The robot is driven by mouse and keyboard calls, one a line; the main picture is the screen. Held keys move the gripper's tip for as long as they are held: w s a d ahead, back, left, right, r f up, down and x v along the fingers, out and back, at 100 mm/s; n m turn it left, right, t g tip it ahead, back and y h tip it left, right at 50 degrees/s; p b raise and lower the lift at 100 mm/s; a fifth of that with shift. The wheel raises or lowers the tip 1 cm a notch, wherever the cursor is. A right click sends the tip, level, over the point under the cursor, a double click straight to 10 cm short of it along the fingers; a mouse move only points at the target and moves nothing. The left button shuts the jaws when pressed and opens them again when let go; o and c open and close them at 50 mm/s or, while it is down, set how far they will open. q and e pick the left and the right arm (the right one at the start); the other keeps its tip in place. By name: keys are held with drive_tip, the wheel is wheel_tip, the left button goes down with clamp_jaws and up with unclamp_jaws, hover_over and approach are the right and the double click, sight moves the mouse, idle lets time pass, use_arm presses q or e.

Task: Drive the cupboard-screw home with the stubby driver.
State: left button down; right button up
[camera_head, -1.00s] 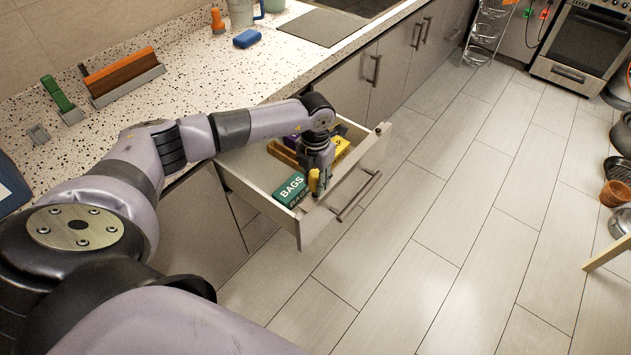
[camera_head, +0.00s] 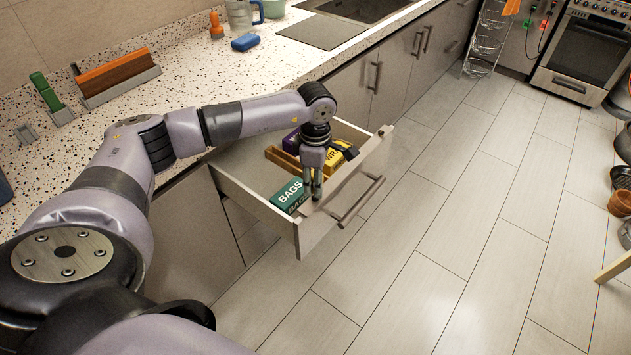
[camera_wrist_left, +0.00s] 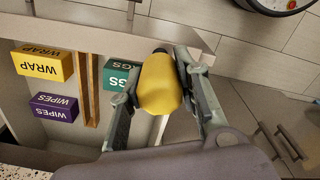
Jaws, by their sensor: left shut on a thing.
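My left gripper (camera_head: 312,192) is over the open drawer (camera_head: 232,184), near the inner side of its front. In the left wrist view, its two fingers (camera_wrist_left: 158,98) are on either side of a rounded yellow handle (camera_wrist_left: 160,84) with a dark end, which looks like the stubby driver. The gripper is shut on it. The driver's shaft cannot be made out, and its handle is hidden in the head view. I cannot make out the cupboard-screw for certain; a small dark spot shows at the far top corner of the drawer front (camera_head: 335,208). My right gripper is not in view.
The drawer holds a green BAGS box (camera_head: 289,194), a yellow WRAP box (camera_head: 338,156), a purple WIPES box (camera_wrist_left: 54,107) and a wooden divider (camera_wrist_left: 89,90). The speckled counter (camera_head: 190,90) lies behind. The floor right of the drawer is clear.

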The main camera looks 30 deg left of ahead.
use_arm(q)
drive_tip(key=shift+r, duration=0.1)
drive_tip(key=shift+r+p, duration=1.5)
drive_tip(key=shift+r, duration=0.95)
drive_tip(key=shift+f, duration=0.15)
drive_tip(key=shift+f+b, duration=1.5)
drive_tip(key=shift+f, duration=0.15)
